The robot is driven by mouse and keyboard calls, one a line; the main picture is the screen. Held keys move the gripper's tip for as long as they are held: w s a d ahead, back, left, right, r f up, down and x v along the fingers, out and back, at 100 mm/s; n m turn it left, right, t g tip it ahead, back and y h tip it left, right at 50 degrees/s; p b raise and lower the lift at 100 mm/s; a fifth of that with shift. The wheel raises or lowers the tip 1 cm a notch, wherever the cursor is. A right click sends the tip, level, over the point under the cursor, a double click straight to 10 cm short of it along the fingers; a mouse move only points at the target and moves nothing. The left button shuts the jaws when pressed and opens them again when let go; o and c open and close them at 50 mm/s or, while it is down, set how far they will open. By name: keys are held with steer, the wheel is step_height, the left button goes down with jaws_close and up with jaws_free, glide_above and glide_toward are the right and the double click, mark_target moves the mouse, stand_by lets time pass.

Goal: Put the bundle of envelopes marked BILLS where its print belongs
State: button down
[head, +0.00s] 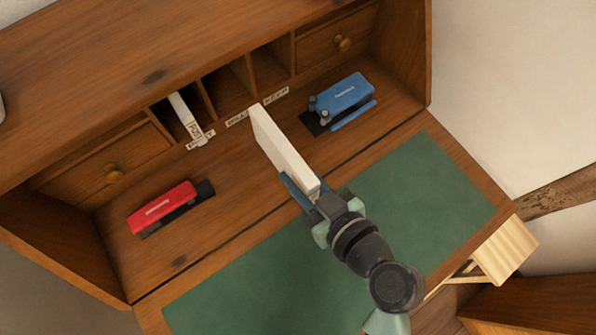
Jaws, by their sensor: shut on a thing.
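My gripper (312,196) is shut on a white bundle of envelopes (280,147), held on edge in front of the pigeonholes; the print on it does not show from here. Its far end is close to the middle pigeonhole (229,87); I cannot tell whether it touches anything. Small printed labels sit below the openings: a left one partly hidden by another bundle, a middle one (238,119) and a right one (276,96). They are too small to read surely. The right pigeonhole (271,68) looks empty, and so does the middle one.
Another white printed bundle (184,115) stands in the left pigeonhole, jutting out. A red stapler-like tool (162,205) lies at left, a blue hole punch (345,94) at right. Drawers (105,163) flank the pigeonholes. The green desk mat (260,295) is bare.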

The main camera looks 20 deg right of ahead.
mark_target(266, 138)
steer(key=shift+w+r+b+x, duration=0.2)
steer(key=shift+r+x, duration=0.15)
steer(key=shift+x, duration=1.35)
steer(key=shift+w+r+b+x, duration=0.1)
steer(key=shift+r+b+x, duration=0.2)
steer(key=shift+x, duration=1.4)
steer(key=shift+w+r+b+x, duration=0.1)
steer(key=shift+r+x, duration=0.3)
steer(key=shift+x, duration=1.3)
steer(key=w+a+b, duration=0.2)
steer(key=w+a, duration=0.1)
steer(key=w, duration=0.7)
steer(key=shift+w+a+f, duration=0.3)
steer(key=shift+a+f, duration=0.1)
steer(key=shift+f, duration=0.05)
steer(key=c, duration=0.6)
jaws_free()
steer(key=shift+s, duration=0.1)
